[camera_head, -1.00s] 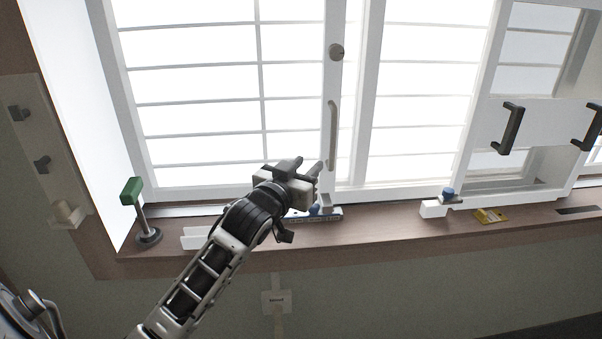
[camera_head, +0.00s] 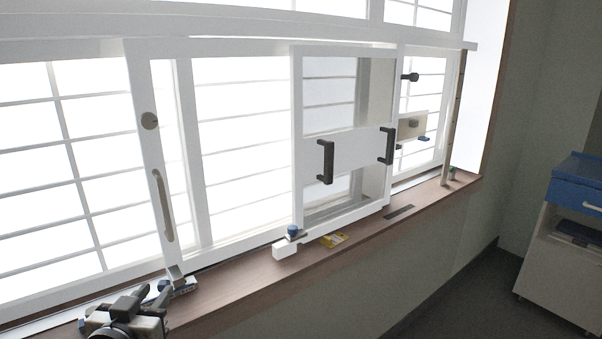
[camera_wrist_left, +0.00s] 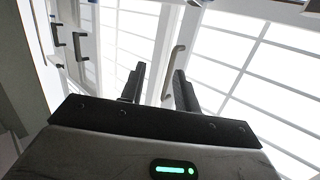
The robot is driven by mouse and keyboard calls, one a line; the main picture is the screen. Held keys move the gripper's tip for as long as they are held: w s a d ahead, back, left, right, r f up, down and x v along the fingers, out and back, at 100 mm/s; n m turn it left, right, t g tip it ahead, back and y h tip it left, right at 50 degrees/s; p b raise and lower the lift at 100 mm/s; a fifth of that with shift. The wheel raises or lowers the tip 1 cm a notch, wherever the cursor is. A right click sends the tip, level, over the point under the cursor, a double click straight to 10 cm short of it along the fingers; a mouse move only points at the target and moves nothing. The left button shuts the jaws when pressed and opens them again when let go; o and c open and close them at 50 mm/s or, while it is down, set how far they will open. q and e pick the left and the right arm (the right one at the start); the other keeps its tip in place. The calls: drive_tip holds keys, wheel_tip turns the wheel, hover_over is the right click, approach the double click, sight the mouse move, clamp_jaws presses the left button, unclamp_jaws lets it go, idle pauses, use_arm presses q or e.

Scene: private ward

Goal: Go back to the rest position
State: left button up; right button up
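My left gripper (camera_head: 150,297) is at the lower left of the head view, over the wooden window sill (camera_head: 240,293) and close to the foot of the window frame. In the left wrist view its two dark fingers (camera_wrist_left: 158,88) stand apart with nothing between them, so it is open and empty. A pale vertical window handle (camera_head: 163,205) is above it in the head view; it also shows beyond the fingers in the wrist view (camera_wrist_left: 173,70). My right gripper is not in view.
A white sliding panel with two dark handles (camera_head: 325,161) stands at mid-window. A white block with a blue knob (camera_head: 285,250) and a yellow item (camera_head: 334,240) lie on the sill. A blue-topped white cabinet (camera_head: 565,245) stands at the right, with open floor before it.

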use_arm(q)
drive_tip(key=s+d+f+m+g+h, duration=0.1)
drive_tip(key=s+d+f+g, duration=0.2)
drive_tip(key=s+d+f, duration=0.4)
drive_tip(key=s+d+f+m+g+h, duration=0.1)
drive_tip(key=s+d+f+g+h, duration=0.1)
drive_tip(key=s+d+f, duration=0.5)
drive_tip(key=s+f+g, duration=0.1)
drive_tip(key=s+f, duration=0.5)
drive_tip(key=shift+s+d+f+m+h, duration=0.15)
drive_tip(key=shift+s+f+m+h, duration=0.15)
drive_tip(key=shift+s+f, duration=0.1)
